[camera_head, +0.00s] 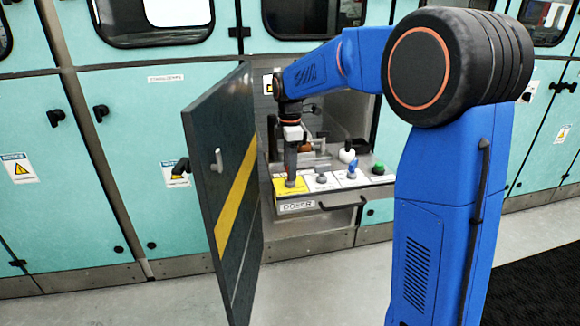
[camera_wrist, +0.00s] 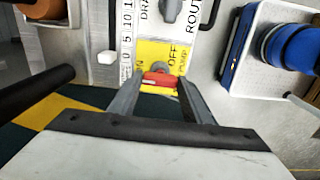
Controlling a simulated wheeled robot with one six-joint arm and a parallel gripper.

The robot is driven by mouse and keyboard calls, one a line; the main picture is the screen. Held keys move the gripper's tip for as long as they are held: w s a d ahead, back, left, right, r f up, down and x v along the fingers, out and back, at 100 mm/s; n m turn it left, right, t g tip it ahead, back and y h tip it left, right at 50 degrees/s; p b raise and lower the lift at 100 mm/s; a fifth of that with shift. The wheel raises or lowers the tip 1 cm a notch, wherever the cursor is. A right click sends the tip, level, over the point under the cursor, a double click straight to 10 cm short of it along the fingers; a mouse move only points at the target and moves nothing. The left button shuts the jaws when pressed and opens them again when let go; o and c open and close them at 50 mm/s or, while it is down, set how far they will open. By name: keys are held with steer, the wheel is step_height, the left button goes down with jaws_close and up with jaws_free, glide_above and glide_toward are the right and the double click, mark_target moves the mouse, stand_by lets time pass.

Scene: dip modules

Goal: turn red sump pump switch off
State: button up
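The red sump pump switch (camera_wrist: 159,79) shows in the wrist view on a yellow label (camera_wrist: 150,52) with the words ON and OFF partly readable. My gripper (camera_wrist: 161,84) is open, with one finger on each side of the red switch. A small gap seems to remain at each side; contact is hard to tell. In the head view my gripper (camera_head: 290,180) points down at the yellow label (camera_head: 284,190) on the left end of the control panel, and it hides the red switch there.
The panel's drawer front is marked DOSER (camera_head: 298,207). A grey knob (camera_head: 321,178), a blue knob (camera_head: 352,172) and a green knob (camera_head: 378,168) stand to the right. An open dark door (camera_head: 230,190) with a yellow stripe stands close on the left.

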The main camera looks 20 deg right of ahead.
steer(key=shift+m, duration=0.4)
steer(key=m, duration=0.3)
steer(key=shift+m, duration=0.4)
steer(key=m, duration=0.4)
steer(key=shift+m, duration=0.3)
steer(key=m, duration=0.4)
steer(key=shift+m, duration=2.3)
steer(key=o, duration=1)
steer(key=shift+o, duration=0.2)
step_height(320, 180, up, 18)
steer(key=shift+f, duration=0.25)
